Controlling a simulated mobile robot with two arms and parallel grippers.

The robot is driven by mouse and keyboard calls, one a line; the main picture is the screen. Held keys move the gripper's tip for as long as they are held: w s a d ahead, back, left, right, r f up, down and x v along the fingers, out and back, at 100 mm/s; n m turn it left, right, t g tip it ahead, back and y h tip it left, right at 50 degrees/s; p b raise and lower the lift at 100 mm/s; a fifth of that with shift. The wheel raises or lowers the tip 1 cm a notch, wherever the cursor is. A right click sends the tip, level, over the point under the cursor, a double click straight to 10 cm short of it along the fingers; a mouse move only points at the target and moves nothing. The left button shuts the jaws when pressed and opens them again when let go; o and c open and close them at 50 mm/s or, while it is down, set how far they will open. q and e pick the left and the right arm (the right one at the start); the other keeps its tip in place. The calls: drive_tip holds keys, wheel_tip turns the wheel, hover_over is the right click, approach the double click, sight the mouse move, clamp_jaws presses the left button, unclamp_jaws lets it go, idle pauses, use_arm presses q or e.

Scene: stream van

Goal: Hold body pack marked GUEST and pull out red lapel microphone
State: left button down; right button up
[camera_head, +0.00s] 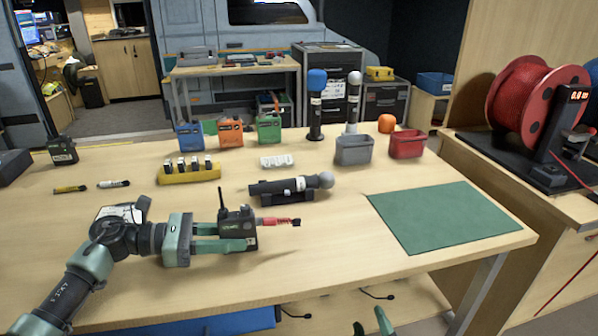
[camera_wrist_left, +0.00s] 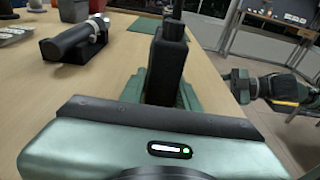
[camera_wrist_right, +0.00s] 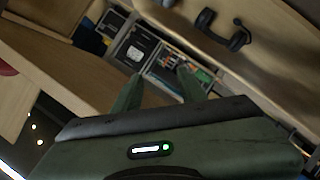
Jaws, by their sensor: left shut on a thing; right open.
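A black body pack (camera_head: 237,231) with a short antenna is between the fingers of my left gripper (camera_head: 228,238), over the table's front part. Its small green lettering is too small to read surely. The pack also shows upright in the left wrist view (camera_wrist_left: 168,68). A red lapel microphone (camera_head: 278,222) with a black tip sticks out from the pack's right side. My right gripper (camera_head: 372,326) is open and empty at the bottom edge of the head view, in front of the table; its fingers also show apart in the right wrist view (camera_wrist_right: 158,88).
A black handheld microphone (camera_head: 285,187) lies in a cradle behind the pack. A green mat (camera_head: 445,217) covers the table's right side. Blue, orange and green packs (camera_head: 231,134), a yellow battery tray (camera_head: 190,176) and grey and red bins (camera_head: 354,151) stand farther back.

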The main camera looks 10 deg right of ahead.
wheel_tip(320, 180, up, 12)
drive_tip(key=d+t+h, duration=0.1)
drive_tip(key=t, duration=0.2)
drive_tip(key=w+a+r+n+t+y, duration=0.5)
drive_tip(key=a+r+n+y, duration=0.15)
drive_tip(key=a+r, duration=0.3)
drive_tip(key=a+r+n+g+y, duration=0.4)
drive_tip(key=a+n+g+y, duration=0.2)
drive_tip(key=a+n+y, duration=0.55)
drive_tip(key=a+r+n+g+y, duration=0.55)
drive_tip(key=a+n+y, duration=0.2)
drive_tip(key=n, duration=0.75)
drive_tip(key=n+g+h, duration=0.8)
drive_tip(key=n+h, duration=0.7)
drive_tip(key=h, duration=0.2)
approach(273, 219)
drive_tip(key=shift+y, duration=0.25)
drive_tip(key=x, duration=0.9)
drive_tip(key=shift+d+f, duration=0.15)
